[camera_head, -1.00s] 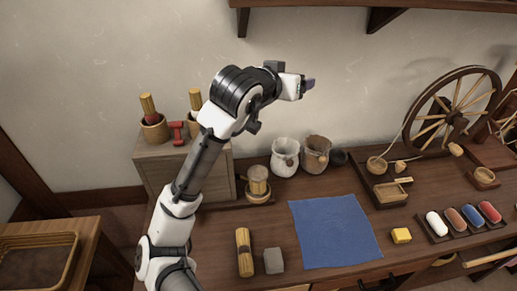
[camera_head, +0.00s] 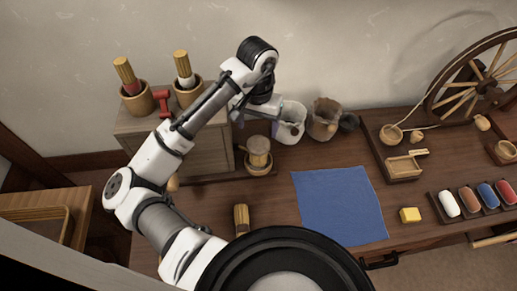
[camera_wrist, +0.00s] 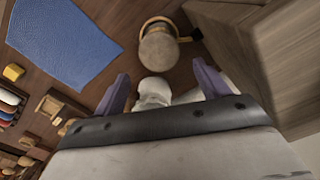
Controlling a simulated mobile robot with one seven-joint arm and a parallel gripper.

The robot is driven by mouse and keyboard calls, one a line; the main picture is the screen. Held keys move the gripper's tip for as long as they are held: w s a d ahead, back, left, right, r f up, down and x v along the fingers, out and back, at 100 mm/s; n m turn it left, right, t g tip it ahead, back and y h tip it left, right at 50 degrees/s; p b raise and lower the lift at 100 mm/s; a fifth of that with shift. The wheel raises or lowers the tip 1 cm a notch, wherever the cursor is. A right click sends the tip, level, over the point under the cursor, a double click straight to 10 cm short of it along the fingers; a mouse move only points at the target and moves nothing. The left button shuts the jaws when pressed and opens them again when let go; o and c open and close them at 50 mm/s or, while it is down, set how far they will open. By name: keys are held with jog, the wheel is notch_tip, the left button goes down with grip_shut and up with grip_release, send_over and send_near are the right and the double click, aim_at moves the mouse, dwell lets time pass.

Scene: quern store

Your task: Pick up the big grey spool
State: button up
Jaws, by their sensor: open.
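A stout greyish-tan cylinder (camera_head: 258,147) stands in a shallow wooden dish (camera_head: 259,171) on the bench, beside the cabinet. It is the most spool-like large grey thing I see, but I cannot be sure that it is the big grey spool. In the wrist view the cylinder (camera_wrist: 158,50) is at top centre, beyond the fingertips and apart from them. My gripper (camera_head: 240,112) is above and behind it, near the cabinet's right side. In the wrist view my gripper (camera_wrist: 160,86) has its two purple fingers apart, with nothing held between them.
A pale sack (camera_head: 291,125) is close to my gripper, with a brown sack (camera_head: 323,122) beside it. The cabinet (camera_head: 205,148) carries brush pots. A blue cloth (camera_head: 338,205) lies flat. Small coloured spools sit in a tray (camera_head: 462,219) at right.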

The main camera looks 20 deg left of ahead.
notch_tip(320, 180, down, 5)
jog(key=shift+f, duration=0.15)
jog(key=shift+s+f+p, duration=0.2)
jog(key=shift+f+p, duration=0.8)
jog(key=shift+f, duration=1.8)
jog(key=c, duration=0.8)
jog(key=shift+r, duration=0.1)
